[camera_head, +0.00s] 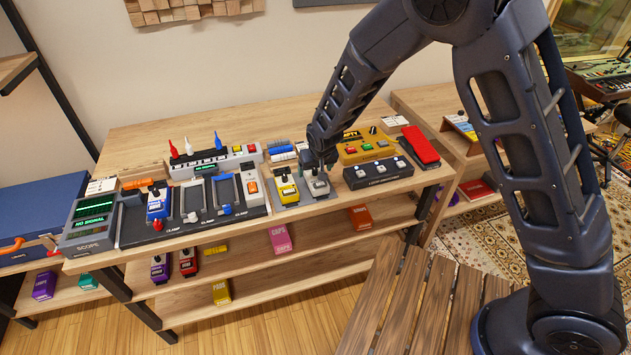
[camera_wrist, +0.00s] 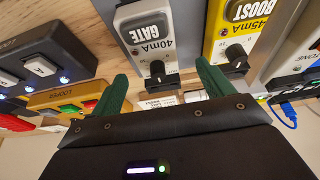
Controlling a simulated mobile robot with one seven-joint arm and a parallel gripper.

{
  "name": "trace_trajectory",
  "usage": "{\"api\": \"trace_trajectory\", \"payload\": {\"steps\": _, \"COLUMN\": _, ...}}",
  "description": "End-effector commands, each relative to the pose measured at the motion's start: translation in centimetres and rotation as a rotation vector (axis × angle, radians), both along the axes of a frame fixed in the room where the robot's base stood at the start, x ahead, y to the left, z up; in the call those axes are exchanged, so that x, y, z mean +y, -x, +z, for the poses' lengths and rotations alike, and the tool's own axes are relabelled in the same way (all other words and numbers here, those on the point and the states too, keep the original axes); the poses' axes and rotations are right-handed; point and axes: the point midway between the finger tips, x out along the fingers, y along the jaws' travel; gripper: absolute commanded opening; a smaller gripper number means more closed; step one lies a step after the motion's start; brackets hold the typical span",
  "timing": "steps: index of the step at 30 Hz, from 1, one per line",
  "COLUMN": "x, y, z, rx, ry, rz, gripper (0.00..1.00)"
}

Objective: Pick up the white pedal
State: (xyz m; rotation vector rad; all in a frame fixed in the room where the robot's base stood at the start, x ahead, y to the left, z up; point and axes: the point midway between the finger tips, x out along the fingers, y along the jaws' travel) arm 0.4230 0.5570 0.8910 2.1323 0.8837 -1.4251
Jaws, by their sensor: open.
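The white pedal (camera_head: 318,187) lies on the upper wooden shelf, close under my gripper (camera_head: 320,158), which hides part of it in the head view. In the wrist view the white pedal (camera_wrist: 146,24) is labelled GATE and 40mA, with a black knob at its near end. My gripper (camera_wrist: 163,85) is open, its two green fingers apart on either side of the knob end. Nothing is held. I cannot tell whether a finger touches the pedal.
A yellow BOOST pedal (camera_wrist: 240,22) stands close beside the white one; it also shows in the head view (camera_head: 287,190). A black switch box (camera_head: 378,173), a yellow box (camera_head: 366,148) and a red pedal (camera_head: 420,146) are to the right. Lower shelves hold more pedals.

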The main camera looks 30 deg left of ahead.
Motion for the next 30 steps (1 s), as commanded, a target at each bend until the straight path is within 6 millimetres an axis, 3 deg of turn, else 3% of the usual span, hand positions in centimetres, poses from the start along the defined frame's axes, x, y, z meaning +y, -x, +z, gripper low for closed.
{"api": "trace_trajectory", "payload": {"steps": 13, "x": 0.5, "y": -1.2, "z": -4.5, "rx": 0.000, "ry": 0.001, "rz": -0.001, "gripper": 0.80}}
{"api": "trace_trajectory", "payload": {"steps": 22, "x": 0.7, "y": -1.3, "z": -5.0, "rx": -0.001, "ry": -0.001, "rz": 0.000, "gripper": 0.80}}
{"api": "trace_trajectory", "payload": {"steps": 30, "x": 0.7, "y": -1.3, "z": -5.0, "rx": 0.000, "ry": 0.000, "rz": 0.000, "gripper": 0.27}}
